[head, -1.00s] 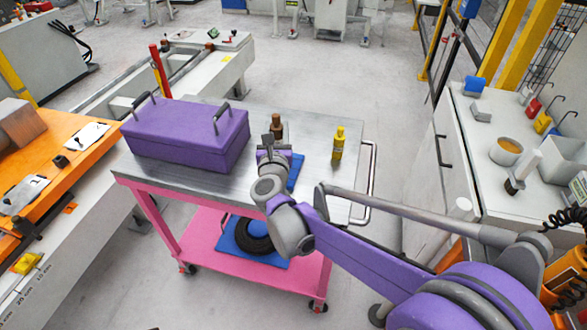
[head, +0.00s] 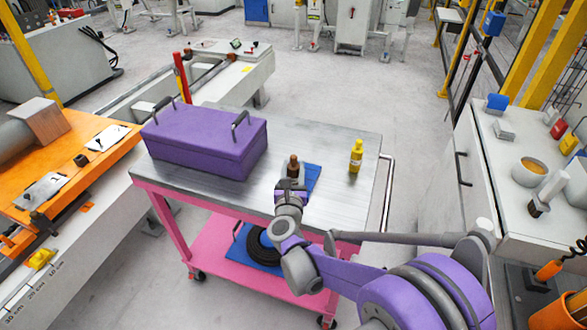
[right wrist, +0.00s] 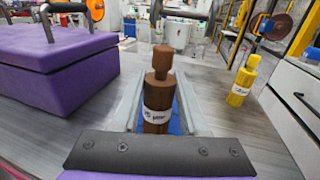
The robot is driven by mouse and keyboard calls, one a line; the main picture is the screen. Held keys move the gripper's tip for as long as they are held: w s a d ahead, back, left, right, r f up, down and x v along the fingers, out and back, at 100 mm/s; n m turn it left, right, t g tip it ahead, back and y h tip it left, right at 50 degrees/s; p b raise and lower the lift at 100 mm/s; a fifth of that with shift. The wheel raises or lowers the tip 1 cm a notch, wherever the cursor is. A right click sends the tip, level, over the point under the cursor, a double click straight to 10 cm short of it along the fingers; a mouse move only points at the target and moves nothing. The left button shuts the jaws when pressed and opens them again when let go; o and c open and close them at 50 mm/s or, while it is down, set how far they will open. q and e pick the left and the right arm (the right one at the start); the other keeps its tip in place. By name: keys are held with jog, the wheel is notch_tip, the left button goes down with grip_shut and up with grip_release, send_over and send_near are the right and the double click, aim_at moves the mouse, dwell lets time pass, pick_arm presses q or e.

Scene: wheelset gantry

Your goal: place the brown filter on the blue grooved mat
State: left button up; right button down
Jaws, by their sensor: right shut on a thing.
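The brown filter (head: 293,167) is an upright brown bottle shape with a white label. My right gripper (head: 291,184) is shut on it; in the right wrist view the filter (right wrist: 158,90) stands between the two grey fingers (right wrist: 160,112). The blue grooved mat (head: 313,177) lies on the metal cart top, partly hidden by the filter and my gripper. Its blue also shows between the fingers in the right wrist view (right wrist: 175,124). The filter is over or at the mat; I cannot tell whether its base touches it. My left gripper is not in view.
A purple case (head: 205,140) with handles stands left of the mat. A yellow bottle (head: 356,157) stands to the right. The cart's lower pink shelf (head: 212,235) carries a black ring (head: 262,246) on a blue mat. The cart top's far right corner is clear.

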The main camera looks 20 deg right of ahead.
jog(key=shift+f, duration=0.15)
jog(key=shift+c, duration=2.2)
grip_release()
